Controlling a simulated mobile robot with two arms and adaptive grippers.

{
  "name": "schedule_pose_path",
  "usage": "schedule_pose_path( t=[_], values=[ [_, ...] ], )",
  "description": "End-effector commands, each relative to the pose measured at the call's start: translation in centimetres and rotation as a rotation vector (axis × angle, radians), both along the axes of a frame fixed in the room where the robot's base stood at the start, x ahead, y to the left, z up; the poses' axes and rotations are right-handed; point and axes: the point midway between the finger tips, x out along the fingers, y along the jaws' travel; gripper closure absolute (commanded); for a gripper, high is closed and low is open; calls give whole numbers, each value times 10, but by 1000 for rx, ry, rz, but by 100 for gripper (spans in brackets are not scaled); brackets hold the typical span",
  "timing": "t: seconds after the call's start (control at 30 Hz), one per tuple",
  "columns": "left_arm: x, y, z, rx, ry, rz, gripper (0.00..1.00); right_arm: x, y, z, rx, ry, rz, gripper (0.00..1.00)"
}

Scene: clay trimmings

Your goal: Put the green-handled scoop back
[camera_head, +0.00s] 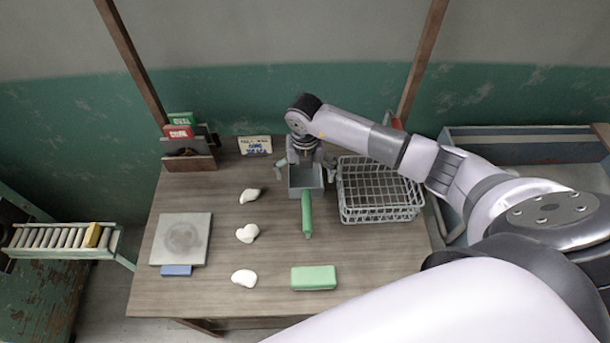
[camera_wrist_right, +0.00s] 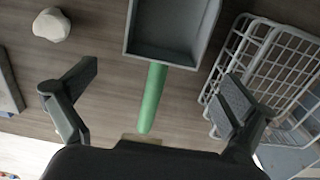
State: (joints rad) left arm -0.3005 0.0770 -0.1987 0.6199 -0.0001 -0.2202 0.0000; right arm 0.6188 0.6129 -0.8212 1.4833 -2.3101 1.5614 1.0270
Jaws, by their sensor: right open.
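The green-handled scoop (camera_head: 307,214) lies on the wooden table, its grey pan toward the back and its handle toward the front. It also shows in the right wrist view (camera_wrist_right: 151,98), with the pan at the top and the handle running down between my fingers. My right gripper (camera_head: 305,162) is at the pan's back end in the head view, pointing down. In the right wrist view its two fingers (camera_wrist_right: 160,80) are spread wide, with nothing between them touching. Its exact height above the table is hard to tell. My left gripper is in neither view.
A wire basket (camera_head: 380,213) stands close to the scoop's right. Three white lumps (camera_head: 247,233) lie in a column to its left, and a green block (camera_head: 314,277) lies in front. A grey square plate (camera_head: 163,252) is at the left, a card holder (camera_head: 188,162) at the back left.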

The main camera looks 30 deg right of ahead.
Motion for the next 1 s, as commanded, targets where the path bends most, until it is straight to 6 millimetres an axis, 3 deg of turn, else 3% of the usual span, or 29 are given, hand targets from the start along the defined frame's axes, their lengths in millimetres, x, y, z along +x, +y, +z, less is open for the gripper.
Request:
schedule_pose_path(
  t=[0.03, 0.1, 0.3, 1.0],
  values=[
    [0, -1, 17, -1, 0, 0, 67, 1, 0, 21, -1, -2, 0, 0],
    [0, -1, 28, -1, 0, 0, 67, 1, 0, 35, -1, -3, 0, 0],
    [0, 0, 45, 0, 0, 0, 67, -1, 0, 61, -1, 0, 0, 0],
    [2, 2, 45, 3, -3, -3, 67, 0, 0, 62, -1, 0, 0, 0]
  ],
)
